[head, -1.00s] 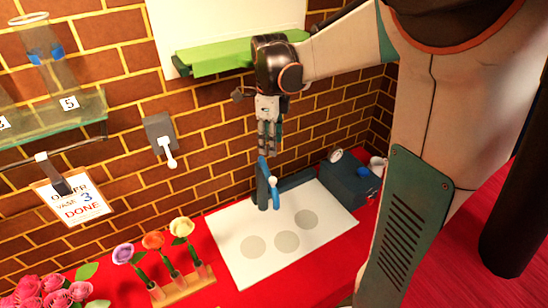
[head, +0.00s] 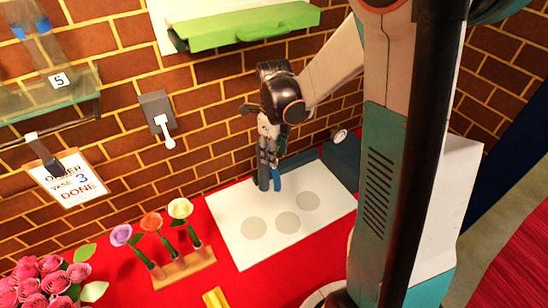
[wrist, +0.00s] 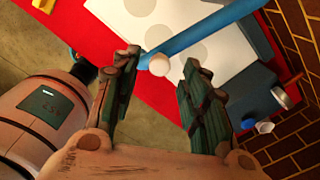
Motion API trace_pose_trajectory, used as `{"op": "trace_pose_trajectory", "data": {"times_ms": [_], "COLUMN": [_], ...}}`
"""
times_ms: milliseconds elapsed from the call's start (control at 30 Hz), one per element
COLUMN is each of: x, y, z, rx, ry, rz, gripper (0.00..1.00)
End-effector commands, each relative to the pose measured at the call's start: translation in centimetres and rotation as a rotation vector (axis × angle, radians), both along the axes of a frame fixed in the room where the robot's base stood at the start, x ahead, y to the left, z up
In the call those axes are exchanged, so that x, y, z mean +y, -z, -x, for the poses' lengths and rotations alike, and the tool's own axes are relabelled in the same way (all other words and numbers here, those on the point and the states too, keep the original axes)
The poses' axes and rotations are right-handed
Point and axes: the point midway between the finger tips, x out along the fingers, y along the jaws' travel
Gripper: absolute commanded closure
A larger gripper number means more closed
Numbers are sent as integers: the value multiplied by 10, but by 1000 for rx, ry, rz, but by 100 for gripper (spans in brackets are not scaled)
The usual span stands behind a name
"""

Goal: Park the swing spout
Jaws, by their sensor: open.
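The blue swing spout (head: 277,180) stands at the back edge of a white board (head: 232,225) with grey circles. My gripper (head: 267,158) is open, low over the spout, and hides its top in the head view. In the wrist view the bright blue spout (wrist: 205,32) runs in from the upper right. Its pale round tip (wrist: 157,65) lies between the two open fingertips (wrist: 162,62), closer to the left one. I cannot tell whether a finger touches it.
A wooden rack (head: 183,270) with three flowers stands left of the board, and pink roses (head: 45,284) further left. A dark blue box (wrist: 252,92) sits at the board's right. A wall switch with white lever (head: 163,130) and a green tray (head: 250,25) are on the brick wall.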

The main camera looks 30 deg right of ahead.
Motion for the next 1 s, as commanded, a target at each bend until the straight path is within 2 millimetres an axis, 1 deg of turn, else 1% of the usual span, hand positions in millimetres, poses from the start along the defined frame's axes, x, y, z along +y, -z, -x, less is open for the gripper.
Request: {"op": "trace_pose_trajectory", "data": {"times_ms": [33, 100, 200, 533, 567, 600, 667, 700, 733, 1000], "x": [0, 0, 0, 0, 0, 0, 0, 0, 0, -2], "y": [7, 14, 20, 23, 23, 22, 22, 22, 22, 23], "z": [0, -1, 0, 0, 0, 0, 0, 0, 0, 0], "rx": [0, 0, 0, 0, 0, 0, 0, 0, 0, 0], "ry": [0, 0, 0, 0, 0, 0, 0, 0, 0, -9], "rz": [0, 0, 0, 0, 0, 0, 0, 0, 0, 0], "gripper": [59, 59, 59, 59, 64, 73, 86, 95, 100, 100]}}
